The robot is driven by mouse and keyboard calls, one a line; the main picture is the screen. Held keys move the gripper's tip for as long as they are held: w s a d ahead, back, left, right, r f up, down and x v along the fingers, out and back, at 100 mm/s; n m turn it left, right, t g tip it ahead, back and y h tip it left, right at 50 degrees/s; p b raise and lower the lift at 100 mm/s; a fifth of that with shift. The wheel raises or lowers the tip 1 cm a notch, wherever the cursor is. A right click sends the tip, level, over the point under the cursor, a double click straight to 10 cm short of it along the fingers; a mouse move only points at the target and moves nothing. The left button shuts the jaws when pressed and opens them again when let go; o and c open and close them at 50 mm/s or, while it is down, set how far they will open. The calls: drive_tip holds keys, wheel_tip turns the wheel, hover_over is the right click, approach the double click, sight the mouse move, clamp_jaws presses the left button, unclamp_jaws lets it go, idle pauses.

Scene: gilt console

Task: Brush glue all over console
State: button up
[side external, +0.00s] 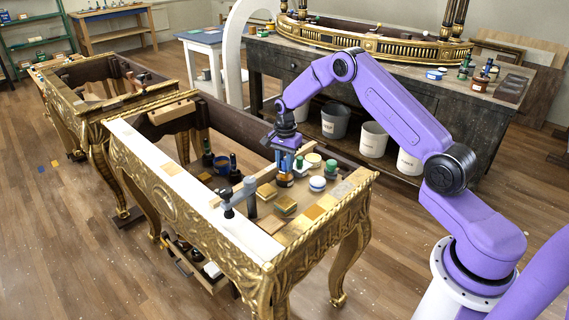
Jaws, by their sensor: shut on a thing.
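The gilt console (200,211) stands in the foreground, with carved gold sides and legs. A long white bare strip runs along the top of its front rail (160,173), with gold at both ends. My gripper (286,168) points down over the console's open inside, behind the white strip and apart from it. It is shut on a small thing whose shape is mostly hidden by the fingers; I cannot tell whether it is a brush. A small jar with an orange band (285,181) shows right below the fingers. No glue is clearly visible on the strip.
A grey clamp (239,196) with a wooden bar grips the front rail. Dark bottles (233,168), yellow blocks (285,206), a white-lidded jar (317,184) and a green-topped jar (331,168) crowd the board inside. A second gilt console (95,120) stands behind left; a dark workbench (395,108) stands behind.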

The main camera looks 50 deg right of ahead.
drive_tip(key=shift+r, duration=3.2)
drive_tip(key=shift+a, duration=0.1)
drive_tip(key=shift+s+a+r, duration=0.1)
drive_tip(key=shift+a+r, duration=0.05)
drive_tip(key=shift+a, duration=0.15)
drive_tip(key=s+a, duration=1.3)
drive_tip(key=a, duration=0.1)
drive_tip(key=shift+a+r, duration=0.3)
drive_tip(key=shift+r, duration=0.05)
drive_tip(key=shift+f, duration=0.15)
